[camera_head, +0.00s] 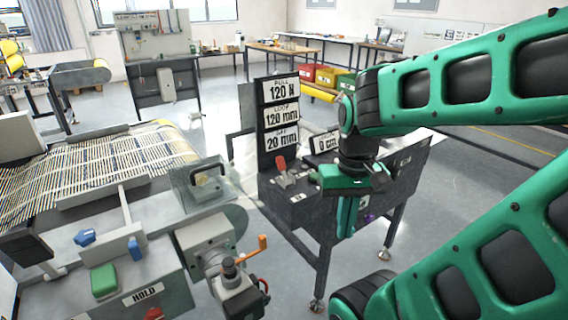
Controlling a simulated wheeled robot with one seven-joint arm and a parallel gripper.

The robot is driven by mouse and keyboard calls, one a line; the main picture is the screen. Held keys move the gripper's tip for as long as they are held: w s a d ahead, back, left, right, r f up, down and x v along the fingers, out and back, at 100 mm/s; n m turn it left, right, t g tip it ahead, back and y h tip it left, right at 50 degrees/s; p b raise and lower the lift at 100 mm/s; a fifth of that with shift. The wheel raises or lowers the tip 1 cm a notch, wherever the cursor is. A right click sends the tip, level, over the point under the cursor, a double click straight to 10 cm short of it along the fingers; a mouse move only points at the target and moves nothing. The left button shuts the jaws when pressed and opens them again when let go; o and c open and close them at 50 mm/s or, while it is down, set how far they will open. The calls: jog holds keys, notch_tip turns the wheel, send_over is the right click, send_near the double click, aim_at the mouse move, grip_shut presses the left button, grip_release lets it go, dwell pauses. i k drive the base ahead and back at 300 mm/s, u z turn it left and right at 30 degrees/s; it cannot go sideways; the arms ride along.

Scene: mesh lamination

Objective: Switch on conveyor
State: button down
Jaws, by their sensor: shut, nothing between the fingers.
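A conveyor (100,165) with a wire mesh belt over it runs along the left side, ending at a yellowish roller. In front of it is a grey machine panel with a green button block (104,282), two blue knobs (85,237) and a plate reading HOLD (142,294). A red part (153,313) shows below the plate, cut by the frame's edge. I cannot tell which control works the conveyor. My gripper (346,232) is shut and empty. It points down in front of the dark cart, well right of the panel, touching no control.
A grey motor unit with an orange handle (250,248) stands between the panel and my gripper. The dark cart (300,205) carries signs and a red lever (281,163). Benches and colored bins (325,76) stand behind. Grey floor is open between machine and cart.

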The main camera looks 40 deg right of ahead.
aim_at(279, 161)
jog(key=k, duration=0.45)
jog(key=z, duration=0.95)
jog(key=i, duration=0.85)
jog(key=u, duration=0.15)
